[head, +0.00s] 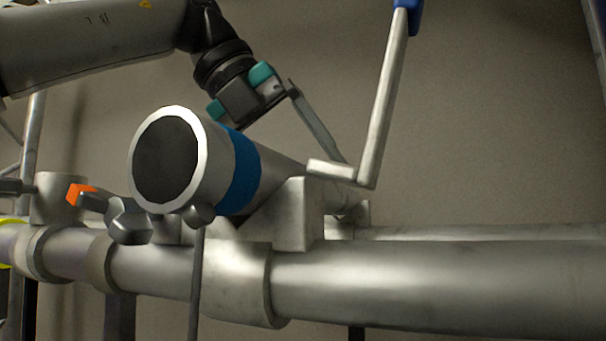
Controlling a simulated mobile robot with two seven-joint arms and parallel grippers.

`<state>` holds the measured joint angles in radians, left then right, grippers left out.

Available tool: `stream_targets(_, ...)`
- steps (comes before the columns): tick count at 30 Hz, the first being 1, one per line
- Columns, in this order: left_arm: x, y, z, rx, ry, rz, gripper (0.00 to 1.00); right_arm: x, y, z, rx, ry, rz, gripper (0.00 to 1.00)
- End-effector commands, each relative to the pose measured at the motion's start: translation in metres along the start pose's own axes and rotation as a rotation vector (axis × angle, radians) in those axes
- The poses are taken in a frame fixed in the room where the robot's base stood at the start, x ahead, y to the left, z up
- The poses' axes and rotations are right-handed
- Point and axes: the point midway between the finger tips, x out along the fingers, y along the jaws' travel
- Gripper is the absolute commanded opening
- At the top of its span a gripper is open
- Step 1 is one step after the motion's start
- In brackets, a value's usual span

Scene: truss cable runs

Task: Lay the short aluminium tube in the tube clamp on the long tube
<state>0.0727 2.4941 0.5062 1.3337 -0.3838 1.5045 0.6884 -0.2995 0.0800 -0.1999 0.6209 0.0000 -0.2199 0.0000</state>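The short aluminium tube (282,178) points its dark open end, with a pale rim, toward me at the left of the head view. A blue band (243,170) goes around it. It lies across the long tube (440,285), at the tube clamp (298,213). The tube appears low against the clamp's sloped block; I cannot tell whether it is fully seated. My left gripper (318,128) comes down from above, behind the tube. One thin finger reaches the tube's far part; the other finger is hidden, so its grip is unclear. My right gripper is out of view.
A lever with a blue handle (391,90) stands steeply at the right of the clamp, its flat arm by the short tube. An orange-tipped part (82,193) and collars sit on the left. A second rail (480,232) runs behind the long tube.

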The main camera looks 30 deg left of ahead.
Motion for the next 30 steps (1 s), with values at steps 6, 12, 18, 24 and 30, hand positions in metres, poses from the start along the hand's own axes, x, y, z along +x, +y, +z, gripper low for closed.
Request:
stream_targets(6, 0.0, 0.0, 0.0, 0.0, 0.001, 0.001, 0.94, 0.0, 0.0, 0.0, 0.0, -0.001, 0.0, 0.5)
stream_targets(12, -0.007, 0.0, 0.0, -0.001, 0.001, 0.003, 0.94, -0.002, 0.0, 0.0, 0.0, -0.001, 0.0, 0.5)
stream_targets(18, -0.044, -0.002, 0.002, -0.002, -0.003, 0.0, 0.94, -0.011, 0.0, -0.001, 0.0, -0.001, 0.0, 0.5)
stream_targets(24, -0.094, -0.002, 0.002, -0.002, -0.003, 0.0, 0.94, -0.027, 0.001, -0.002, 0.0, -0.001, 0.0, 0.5)
stream_targets(30, -0.13, -0.001, 0.001, -0.002, -0.002, -0.001, 0.94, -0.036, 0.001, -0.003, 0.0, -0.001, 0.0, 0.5)
